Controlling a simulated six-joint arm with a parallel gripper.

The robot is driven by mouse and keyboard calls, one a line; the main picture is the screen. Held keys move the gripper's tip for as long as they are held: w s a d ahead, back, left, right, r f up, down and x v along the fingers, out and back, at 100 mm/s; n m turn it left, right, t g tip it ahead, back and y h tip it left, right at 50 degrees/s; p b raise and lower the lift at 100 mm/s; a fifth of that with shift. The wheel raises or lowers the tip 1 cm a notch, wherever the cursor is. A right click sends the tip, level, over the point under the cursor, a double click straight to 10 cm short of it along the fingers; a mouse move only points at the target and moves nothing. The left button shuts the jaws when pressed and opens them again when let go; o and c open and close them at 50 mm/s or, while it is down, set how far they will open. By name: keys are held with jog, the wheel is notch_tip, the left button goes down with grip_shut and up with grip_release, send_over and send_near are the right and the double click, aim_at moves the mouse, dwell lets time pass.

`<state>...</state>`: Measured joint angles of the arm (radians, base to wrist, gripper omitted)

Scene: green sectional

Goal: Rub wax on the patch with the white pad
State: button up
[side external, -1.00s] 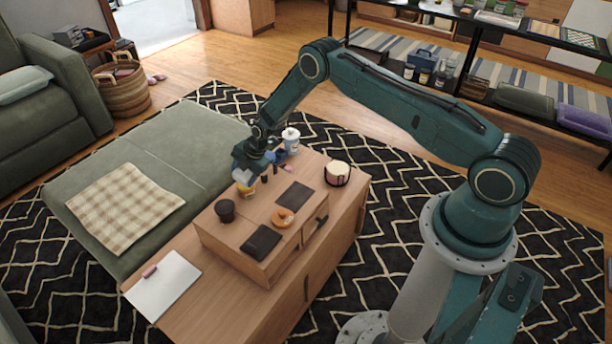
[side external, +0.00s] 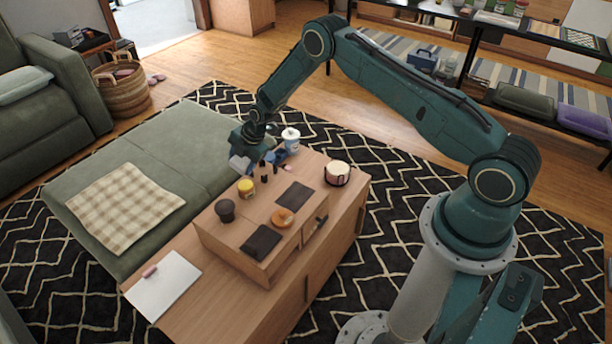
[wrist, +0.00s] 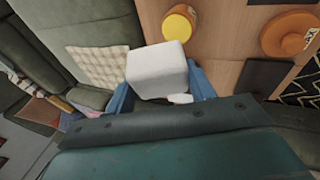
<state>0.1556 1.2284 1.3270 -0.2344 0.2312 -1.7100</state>
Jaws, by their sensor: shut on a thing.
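My gripper (side external: 243,161) is shut on the white pad (wrist: 158,70), a pale block between its blue fingers in the wrist view. In the side view the pad (side external: 238,164) hangs above the far left edge of the wooden table, beside the green sofa seat. A yellow-topped jar (side external: 246,187) stands just in front of my gripper. Two dark flat patches (side external: 294,195) (side external: 261,242) lie on the wooden box, with a round orange tin (side external: 283,218) between them. I cannot tell which patch is meant, or which container holds wax.
Small dark bottles (side external: 264,172), a white-lidded container (side external: 291,138) and a caged candle (side external: 337,173) stand towards the back. A white notepad (side external: 163,285) lies at the front left.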

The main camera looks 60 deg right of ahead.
dwell(0.6)
jog(key=s+d+m+g+y, duration=0.1)
jog(key=s+d+g+y, duration=0.1)
jog(key=s, duration=1.1)
jog(key=shift+s+d+g, duration=0.35)
jog(key=shift+d+g, duration=0.3)
jog(key=shift+g, duration=0.55)
jog(key=shift+f, duration=0.15)
jog(key=shift+f, duration=2.45)
jog(key=shift+f, duration=0.2)
jog(key=shift+f, duration=2.3)
jog(key=shift+f, duration=0.1)
